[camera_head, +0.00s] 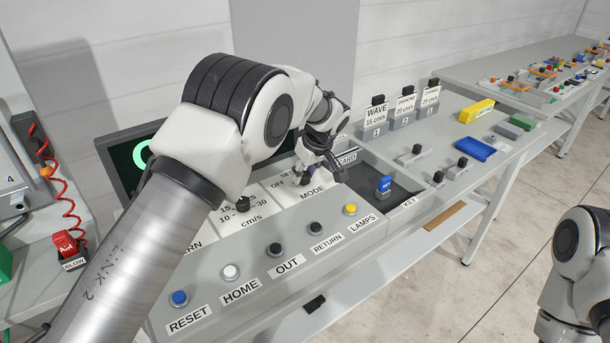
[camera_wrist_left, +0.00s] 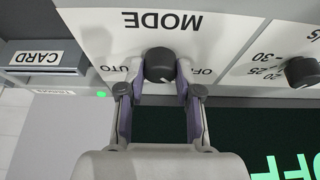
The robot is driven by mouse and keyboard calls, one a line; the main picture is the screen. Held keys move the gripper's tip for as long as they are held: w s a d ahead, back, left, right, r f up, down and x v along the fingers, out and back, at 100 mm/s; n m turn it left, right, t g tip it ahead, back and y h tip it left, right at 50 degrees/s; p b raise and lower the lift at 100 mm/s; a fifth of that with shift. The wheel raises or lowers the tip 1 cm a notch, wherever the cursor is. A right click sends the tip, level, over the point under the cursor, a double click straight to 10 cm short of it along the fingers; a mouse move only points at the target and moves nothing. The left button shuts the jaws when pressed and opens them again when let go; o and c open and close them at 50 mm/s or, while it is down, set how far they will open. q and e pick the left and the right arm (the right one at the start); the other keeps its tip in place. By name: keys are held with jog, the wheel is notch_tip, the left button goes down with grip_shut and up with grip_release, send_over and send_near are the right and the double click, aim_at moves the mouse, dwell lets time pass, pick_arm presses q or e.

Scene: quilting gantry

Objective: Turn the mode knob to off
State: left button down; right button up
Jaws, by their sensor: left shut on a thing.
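The dark round mode knob (camera_wrist_left: 160,65) sits on the white MODE plate (camera_wrist_left: 105,27), which reads upside down in the left wrist view. "OFF" is printed right of the knob there and "AUTO", partly covered, left. A small pale mark shows on the knob's lower right edge; its exact setting is hard to tell. My left gripper (camera_wrist_left: 160,88) is shut on the knob, one finger on each side. In the head view my left gripper (camera_head: 322,160) is over the MODE plate (camera_head: 312,192), with the knob mostly hidden. Only part of my right arm shows at lower right.
A speed knob (camera_wrist_left: 301,72) is beside the mode plate, and a CARD slot (camera_wrist_left: 43,58) is on the other side. A front row holds several buttons, including a yellow LAMPS button (camera_head: 350,209). A blue key (camera_head: 384,184) stands in the dark recess right of them. A dark screen (camera_wrist_left: 270,130) shows green lettering.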

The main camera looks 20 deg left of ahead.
pick_arm(q)
jog(key=shift+s+f, duration=0.1)
jog(key=shift+f, duration=0.1)
jog(key=c, duration=0.9)
grip_release()
jog(key=shift+o, duration=0.6)
jog(key=shift+a, duration=0.1)
